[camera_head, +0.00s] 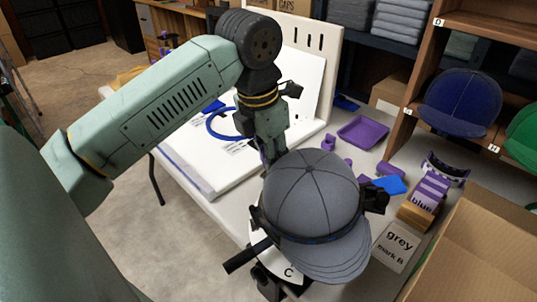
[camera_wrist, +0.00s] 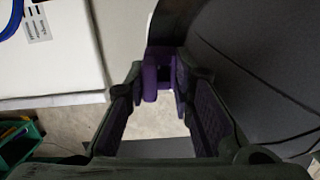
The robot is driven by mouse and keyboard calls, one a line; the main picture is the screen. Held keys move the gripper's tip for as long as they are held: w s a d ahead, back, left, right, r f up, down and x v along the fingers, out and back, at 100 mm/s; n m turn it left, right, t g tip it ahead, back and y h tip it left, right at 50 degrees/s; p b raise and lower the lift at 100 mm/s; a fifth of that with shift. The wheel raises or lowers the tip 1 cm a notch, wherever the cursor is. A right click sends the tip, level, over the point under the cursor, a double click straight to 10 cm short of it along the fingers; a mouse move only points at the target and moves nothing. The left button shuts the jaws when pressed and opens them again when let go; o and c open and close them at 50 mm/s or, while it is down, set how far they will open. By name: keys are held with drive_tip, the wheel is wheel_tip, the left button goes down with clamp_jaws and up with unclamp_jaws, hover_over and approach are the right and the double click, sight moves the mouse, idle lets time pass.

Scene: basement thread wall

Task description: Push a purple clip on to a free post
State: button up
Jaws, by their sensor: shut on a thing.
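My gripper (camera_head: 270,155) points down just behind the grey cap (camera_head: 308,178), which hides its fingertips in the head view. In the wrist view, the two fingers of my gripper (camera_wrist: 160,88) are closed on a purple clip (camera_wrist: 151,82) at their tips. The clip is above the floor, beside the dark curved side of the grey cap (camera_wrist: 245,75). Small purple pieces (camera_head: 328,142) lie on the table behind the cap. I cannot make out a free post with certainty in either view.
The cap sits on a stand with black arms, marked C. A white board with a blue coil (camera_head: 222,125) lies on the table. A purple tray (camera_head: 363,132), a blue piece (camera_head: 391,184) and a cardboard box (camera_head: 480,250) are to the right. Shelves hold more caps.

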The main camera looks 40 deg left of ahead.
drive_tip(key=shift+d+f, duration=0.35)
drive_tip(key=shift+d, duration=0.1)
drive_tip(key=o, duration=0.6)
drive_tip(key=shift+c, duration=0.2)
drive_tip(key=shift+o, duration=1.4)
drive_tip(key=shift+r, duration=0.4)
wheel_tip(320, 180, up, 12)
drive_tip(key=s+a, duration=0.1)
drive_tip(key=s, duration=0.1)
drive_tip(key=shift+f, duration=0.2)
drive_tip(key=shift+s, duration=0.1)
